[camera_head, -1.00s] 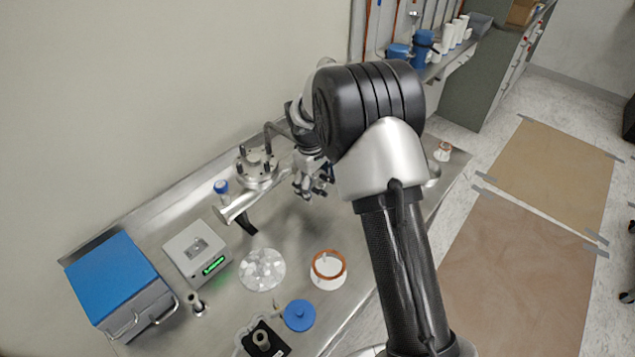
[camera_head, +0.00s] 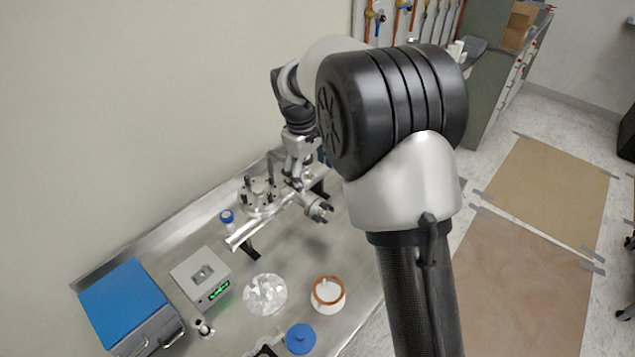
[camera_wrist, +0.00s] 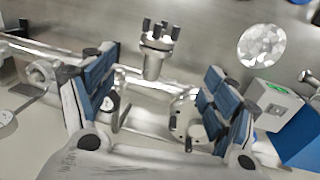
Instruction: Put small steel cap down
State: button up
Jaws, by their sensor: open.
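My gripper (camera_head: 297,178) is over the steel pipe assembly (camera_head: 270,221) at the wall side of the bench. In the wrist view my gripper (camera_wrist: 158,88) has its blue-padded fingers wide apart, with nothing clamped between them. Beyond the fingertips a short steel branch (camera_wrist: 153,63) ends in several dark-tipped studs; it also shows in the head view (camera_head: 318,208). I cannot tell whether the small steel cap is seated on that end. A small steel piece (camera_head: 204,328) stands by the scale; I cannot tell whether it is the cap.
A round flange (camera_head: 258,197) with upright studs stands left of my gripper. A blue-capped bottle (camera_head: 227,218), a scale (camera_head: 202,277), a blue-topped box (camera_head: 128,302), a clear faceted disc (camera_head: 265,294), an orange-rimmed white cup (camera_head: 328,294) and a blue lid (camera_head: 301,339) are on the bench.

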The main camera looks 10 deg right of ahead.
jog(key=s+d+r+m+t, duration=0.2)
jog(key=s+r+m, duration=0.2)
jog(key=s+r, duration=1.1)
jog(key=s+f+m+t+y, duration=0.1)
jog(key=s+f+m, duration=0.2)
jog(key=s, duration=1.5)
jog(key=shift+s+d+f+t, duration=0.15)
jog(key=shift+s+d+t, duration=0.05)
jog(key=shift+s+t, duration=0.1)
jog(key=shift+s+f, duration=0.2)
jog(key=shift+s, duration=0.1)
jog(key=w+a+f+m+g+y+b, duration=0.1)
jog(key=w+a+f+m+g+y, duration=0.3)
jog(key=w+f+m+y, duration=0.75)
jog(key=w+d+f+m+t+y, duration=0.3)
jog(key=w+d+f+m+t, duration=0.45)
jog(key=m, duration=0.35)
jog(key=m+t+h+b, duration=0.4)
jog(key=m+t+b, duration=0.1)
jog(key=m+t, duration=0.2)
send_near(324, 212)
jog(key=shift+g+y, duration=0.25)
jog(key=x, duration=0.9)
jog(key=shift+w+a, duration=0.1)
jog(key=shift+w, duration=0.3)
jog(key=shift+r, duration=0.1)
